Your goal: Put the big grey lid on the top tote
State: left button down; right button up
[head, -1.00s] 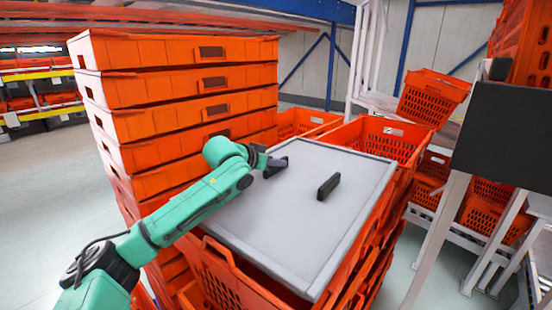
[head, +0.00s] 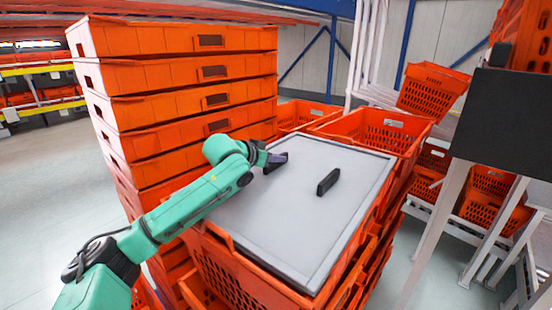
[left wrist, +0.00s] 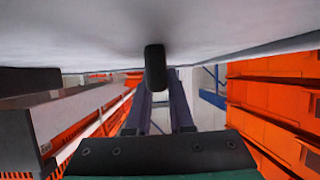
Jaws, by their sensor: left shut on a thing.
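The big grey lid (head: 290,225) lies flat across the top orange tote (head: 240,280) of the stack in front of me, with the tote's front-left rim and handle showing beside it. I cannot tell whether the lid is fully seated. A black handle (head: 328,182) stands on its right part. My left gripper (head: 277,162) is at the lid's far left part, shut on the lid's other black handle, which it mostly hides. In the left wrist view that handle (left wrist: 155,68) shows at the fingertips, below the lid's grey face (left wrist: 220,30). My right gripper is not in view.
A tall stack of orange totes (head: 185,75) stands close at the left, beside my left arm. More orange totes (head: 375,130) stand behind the lid. A rack with white legs and a black panel (head: 505,125) is at the right. Open floor (head: 35,190) lies at the far left.

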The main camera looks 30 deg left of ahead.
pick_arm(q)
jog(key=shift+f, duration=0.15)
jog(key=c, duration=0.7)
grip_release()
jog(key=shift+f, duration=0.1)
jog(key=b+v, duration=0.9)
jog(key=shift+s+d+f, duration=0.1)
jog(key=shift+s+f, duration=0.15)
jog(key=shift+f, duration=0.15)
jog(key=b+v, duration=0.1)
jog(key=v, duration=0.1)
jog(key=b+v, duration=0.1)
jog(key=v, duration=0.2)
jog(key=shift+w+r, duration=0.2)
jog(key=shift+r, duration=0.2)
jog(key=shift+s+r, duration=0.25)
jog(key=shift+s, duration=0.05)
jog(key=shift+w, duration=0.1)
